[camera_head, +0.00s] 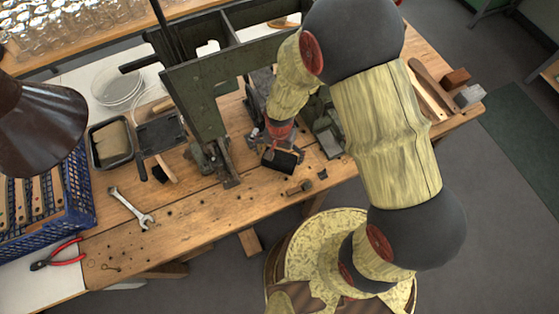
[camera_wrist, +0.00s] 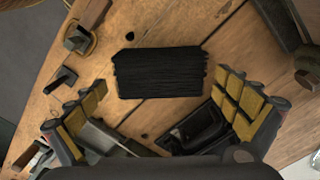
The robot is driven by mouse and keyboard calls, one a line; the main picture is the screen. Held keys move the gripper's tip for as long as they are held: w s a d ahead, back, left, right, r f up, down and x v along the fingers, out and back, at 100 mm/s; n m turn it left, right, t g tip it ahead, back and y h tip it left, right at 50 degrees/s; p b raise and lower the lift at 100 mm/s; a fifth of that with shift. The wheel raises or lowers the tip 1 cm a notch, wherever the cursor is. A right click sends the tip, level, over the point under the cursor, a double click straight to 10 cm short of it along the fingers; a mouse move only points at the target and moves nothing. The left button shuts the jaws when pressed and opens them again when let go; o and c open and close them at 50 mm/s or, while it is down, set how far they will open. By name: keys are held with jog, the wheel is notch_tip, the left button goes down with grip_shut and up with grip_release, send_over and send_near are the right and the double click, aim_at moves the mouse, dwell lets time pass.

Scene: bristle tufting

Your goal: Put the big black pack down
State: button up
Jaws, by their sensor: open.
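The big black pack (camera_wrist: 160,73), a bundle of dark strands, lies flat on the wooden bench top in the wrist view, just beyond my fingertips. In the head view the pack (camera_head: 281,160) is a small dark block near the bench's front edge, below the end of my arm. My gripper (camera_wrist: 160,84) is open, with its yellow-padded fingers spread wide to either side, apart from the pack. In the head view my gripper (camera_head: 277,140) is small and partly hidden by my arm.
A green metal machine (camera_head: 205,90) stands behind and left of my gripper. A small wooden-and-metal tool (camera_head: 299,187) lies near the front edge. A wrench (camera_head: 132,207), pliers (camera_head: 55,255) and a blue crate (camera_head: 75,200) are at left. Bare bench (camera_head: 205,212) shows at front left.

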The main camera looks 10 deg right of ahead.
notch_tip(320, 180, down, 2)
jog(key=shift+f, duration=0.15)
jog(key=shift+c, duration=0.3)
jog(key=c, duration=1.1)
jog(key=shift+r, duration=0.2)
